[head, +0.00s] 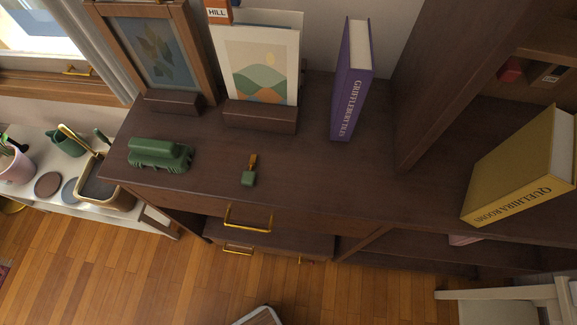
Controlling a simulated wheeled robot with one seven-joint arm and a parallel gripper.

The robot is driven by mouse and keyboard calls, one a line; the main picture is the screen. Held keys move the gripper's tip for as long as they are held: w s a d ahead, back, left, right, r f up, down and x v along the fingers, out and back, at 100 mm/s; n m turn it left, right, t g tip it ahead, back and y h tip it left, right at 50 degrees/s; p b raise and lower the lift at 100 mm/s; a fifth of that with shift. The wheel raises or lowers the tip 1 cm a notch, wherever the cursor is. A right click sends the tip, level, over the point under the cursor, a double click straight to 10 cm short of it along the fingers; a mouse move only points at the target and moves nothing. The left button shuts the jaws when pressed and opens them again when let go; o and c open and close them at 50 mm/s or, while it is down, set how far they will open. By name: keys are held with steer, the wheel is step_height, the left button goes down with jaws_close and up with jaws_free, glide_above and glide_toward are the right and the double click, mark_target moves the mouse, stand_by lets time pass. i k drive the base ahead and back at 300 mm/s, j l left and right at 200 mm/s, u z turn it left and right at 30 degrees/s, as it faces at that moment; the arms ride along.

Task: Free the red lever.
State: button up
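I cannot make out a clearly red lever. A small green block with an orange upright piece (249,176) stands near the front edge of the dark wooden cabinet top (300,165). Whether that orange piece is a lever, I cannot tell. A larger green object with a rounded top and ribbed base (160,154) sits to its left. My gripper is not in view.
A framed leaf picture (155,50) and a landscape print (257,65) stand at the back. A purple book (352,80) stands upright; a yellow book (525,165) is at right. A drawer with a brass handle (248,216) is below.

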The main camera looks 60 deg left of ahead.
mark_target(306, 262)
steer(key=k+l+u, duration=0.2)
steer(key=u, duration=0.2)
steer(key=k+l+u, duration=0.2)
steer(key=u, duration=0.15)
steer(key=k+l+u, duration=0.1)
steer(key=u, duration=0.3)
steer(key=k+l, duration=0.1)
steer(key=k, duration=0.45)
steer(key=i+l+u, duration=1.05)
steer(key=l, duration=0.4)
